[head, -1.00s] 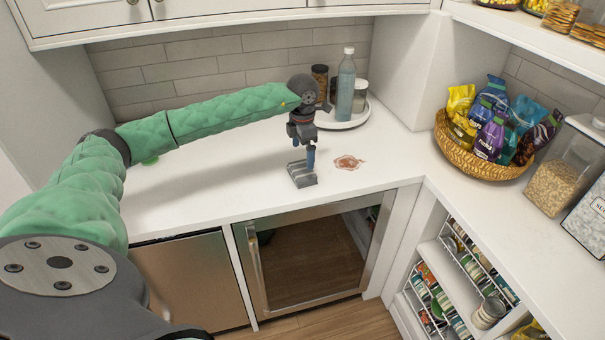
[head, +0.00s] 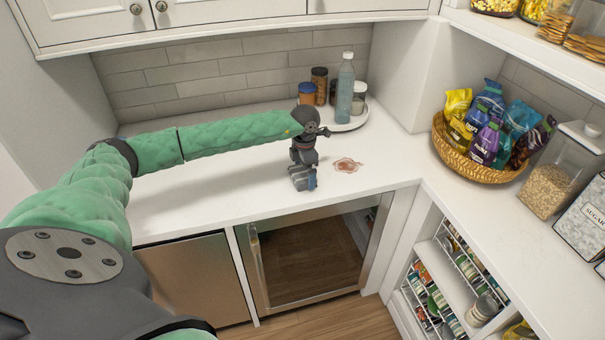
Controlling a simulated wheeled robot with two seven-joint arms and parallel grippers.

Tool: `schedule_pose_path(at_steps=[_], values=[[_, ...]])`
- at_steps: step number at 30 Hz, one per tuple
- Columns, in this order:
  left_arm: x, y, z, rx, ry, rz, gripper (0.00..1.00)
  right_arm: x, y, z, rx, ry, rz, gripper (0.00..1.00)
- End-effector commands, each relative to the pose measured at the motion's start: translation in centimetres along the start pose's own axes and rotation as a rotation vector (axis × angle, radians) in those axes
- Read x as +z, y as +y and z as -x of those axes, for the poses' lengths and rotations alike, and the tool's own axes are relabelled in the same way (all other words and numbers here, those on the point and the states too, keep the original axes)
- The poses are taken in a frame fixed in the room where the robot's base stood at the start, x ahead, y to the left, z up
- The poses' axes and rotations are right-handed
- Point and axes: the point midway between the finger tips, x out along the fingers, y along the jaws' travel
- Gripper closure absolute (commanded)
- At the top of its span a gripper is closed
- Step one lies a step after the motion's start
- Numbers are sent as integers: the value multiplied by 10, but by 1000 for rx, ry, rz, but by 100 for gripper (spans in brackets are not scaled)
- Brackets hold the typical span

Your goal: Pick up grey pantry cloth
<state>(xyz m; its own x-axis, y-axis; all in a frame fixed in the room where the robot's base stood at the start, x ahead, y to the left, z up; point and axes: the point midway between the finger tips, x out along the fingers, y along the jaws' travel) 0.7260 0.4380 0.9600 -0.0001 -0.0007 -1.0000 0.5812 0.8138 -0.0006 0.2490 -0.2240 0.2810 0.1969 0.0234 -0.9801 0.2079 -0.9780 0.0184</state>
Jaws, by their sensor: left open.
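My left gripper (head: 303,181) points down at the white counter (head: 225,200), low over its surface or touching it; I cannot tell which. It is open. A reddish-brown stain (head: 347,165) lies on the counter just to its right. I cannot make out the grey pantry cloth; anything under or behind the grey gripper and green arm is hidden. My right gripper is not in view.
A round white tray (head: 349,124) at the back holds a blue bottle (head: 345,88) and jars. A wicker basket (head: 472,165) of snack bags stands on the right counter, beside a clear grain container (head: 549,188). The counter's front left is clear.

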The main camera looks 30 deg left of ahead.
Motion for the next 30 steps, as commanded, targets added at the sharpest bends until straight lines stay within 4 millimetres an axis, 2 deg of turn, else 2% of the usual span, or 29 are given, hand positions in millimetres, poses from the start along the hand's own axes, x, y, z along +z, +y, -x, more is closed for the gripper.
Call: schedule_pose_path(at_steps=[11,16,17,30], values=[[0,0,-7,0,0,0,0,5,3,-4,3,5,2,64],[0,0,-6,0,0,0,29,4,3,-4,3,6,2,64],[0,0,-6,0,0,0,32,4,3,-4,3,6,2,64],[0,0,-1,1,-2,0,32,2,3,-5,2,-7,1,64]])
